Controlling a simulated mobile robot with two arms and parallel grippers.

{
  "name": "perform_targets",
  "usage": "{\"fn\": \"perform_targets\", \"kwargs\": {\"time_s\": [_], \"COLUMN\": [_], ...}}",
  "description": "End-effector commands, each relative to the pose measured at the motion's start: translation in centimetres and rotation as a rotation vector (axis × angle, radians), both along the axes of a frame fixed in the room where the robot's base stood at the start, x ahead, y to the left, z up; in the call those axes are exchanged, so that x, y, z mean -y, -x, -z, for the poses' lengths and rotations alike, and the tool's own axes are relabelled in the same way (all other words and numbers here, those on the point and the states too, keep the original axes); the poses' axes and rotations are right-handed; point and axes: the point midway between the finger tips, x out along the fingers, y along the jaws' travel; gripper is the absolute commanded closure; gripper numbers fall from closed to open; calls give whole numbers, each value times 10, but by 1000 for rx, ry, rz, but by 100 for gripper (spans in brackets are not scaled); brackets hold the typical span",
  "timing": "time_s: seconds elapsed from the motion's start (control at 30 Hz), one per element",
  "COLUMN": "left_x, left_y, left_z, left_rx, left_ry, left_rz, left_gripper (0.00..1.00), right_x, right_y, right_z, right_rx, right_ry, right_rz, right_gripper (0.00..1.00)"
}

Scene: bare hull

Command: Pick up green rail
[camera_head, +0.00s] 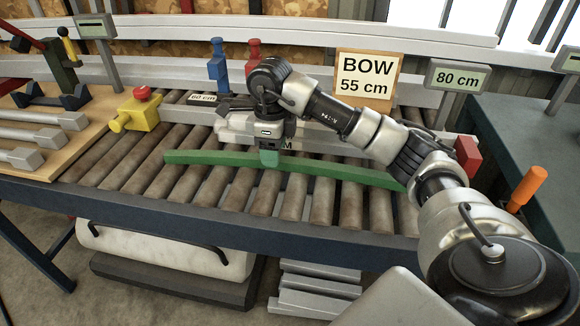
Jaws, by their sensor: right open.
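The green rail (330,168) is a long, slightly curved bar lying across the rollers of the conveyor (215,195). Its right end passes behind my right arm. My right gripper (268,158) is over the rail, left of its middle, pointing down with its fingertips at the rail. The jaws are open; the picture does not show clearly whether they touch the rail or straddle it. My left gripper is not in view.
A yellow block with a red knob (140,110) sits at the conveyor's left. Blue (218,65) and red (253,55) posts stand behind. A "BOW 55 cm" sign (367,80) is at the back. A wooden board with grey bars (35,135) lies left. An orange handle (527,186) is right.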

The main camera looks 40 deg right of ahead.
Motion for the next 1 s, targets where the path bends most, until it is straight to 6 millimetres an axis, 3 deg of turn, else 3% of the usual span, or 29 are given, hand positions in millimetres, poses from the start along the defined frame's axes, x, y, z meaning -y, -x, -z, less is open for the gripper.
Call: {"fn": "perform_targets", "kwargs": {"time_s": [0.2, 0.5, 0.87, 1.0], "left_x": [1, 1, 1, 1], "left_y": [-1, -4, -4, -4], "left_z": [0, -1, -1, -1], "left_rx": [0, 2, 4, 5], "left_ry": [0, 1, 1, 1], "left_rz": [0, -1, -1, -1], "left_gripper": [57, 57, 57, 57], "right_x": [-3, -3, -3, -3], "right_y": [0, -1, -1, -1], "right_z": [30, 34, 33, 33], "right_rx": [-3, 0, 0, 0], "right_ry": [-2, -1, -1, -1], "right_rz": [-1, -1, -1, -1], "right_gripper": [44, 45, 100, 100]}}
